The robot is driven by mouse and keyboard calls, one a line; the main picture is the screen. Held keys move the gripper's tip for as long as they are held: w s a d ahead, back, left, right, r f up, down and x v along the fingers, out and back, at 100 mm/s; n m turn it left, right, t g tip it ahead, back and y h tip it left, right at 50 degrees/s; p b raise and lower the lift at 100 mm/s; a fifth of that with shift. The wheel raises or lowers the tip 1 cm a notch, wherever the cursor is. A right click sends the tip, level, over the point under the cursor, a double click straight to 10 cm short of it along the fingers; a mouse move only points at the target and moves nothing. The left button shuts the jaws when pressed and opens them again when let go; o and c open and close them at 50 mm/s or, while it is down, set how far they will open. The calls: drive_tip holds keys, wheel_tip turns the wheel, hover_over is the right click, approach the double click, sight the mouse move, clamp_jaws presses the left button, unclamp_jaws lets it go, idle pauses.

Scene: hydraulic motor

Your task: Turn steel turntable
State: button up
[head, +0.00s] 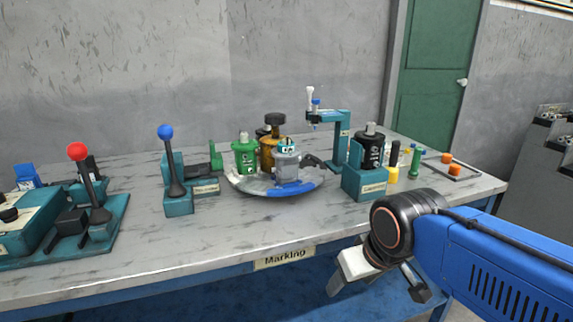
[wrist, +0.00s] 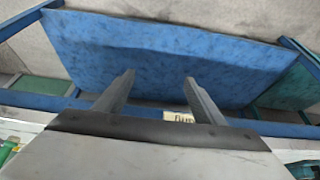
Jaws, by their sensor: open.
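The round steel turntable (head: 240,187) lies flat on the workbench in the middle of the head view. It carries a green motor (head: 246,156), an amber one (head: 267,155) and a grey one (head: 287,163). A blue strip (head: 293,188) runs along its front rim. My gripper (wrist: 160,79) is open and empty in the wrist view, its two fingers well apart. In the head view my arm's end is at lower right, in front of the bench edge and apart from the turntable. The wrist view does not show the turntable.
Blue-knob (head: 166,132) and red-knob (head: 77,152) levers stand left. A teal stand (head: 336,133) and a holder with a black motor (head: 366,183) stand right. The bench front is mostly clear.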

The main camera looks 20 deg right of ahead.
drive_tip(key=shift+w+r, duration=0.1)
drive_tip(key=c, duration=0.7)
drive_tip(key=shift+w+r+m+g, duration=0.3)
drive_tip(key=shift+w+r+m, duration=0.4)
drive_tip(key=shift+w+r, duration=0.3)
clamp_jaws()
wheel_tip(320, 180, up, 19)
drive_tip(key=m+g+y, duration=0.4)
drive_tip(key=m, duration=1.2)
hover_over(302, 186)
drive_tip(key=d, duration=0.9)
drive_tip(key=shift+m, duration=0.3)
drive_tip(key=x, duration=1)
drive_tip(key=shift+a+f, duration=0.15)
drive_tip(key=shift+f, duration=0.1)
drive_tip(key=shift+a+r, duration=0.15)
drive_tip(key=shift+a, duration=1.75)
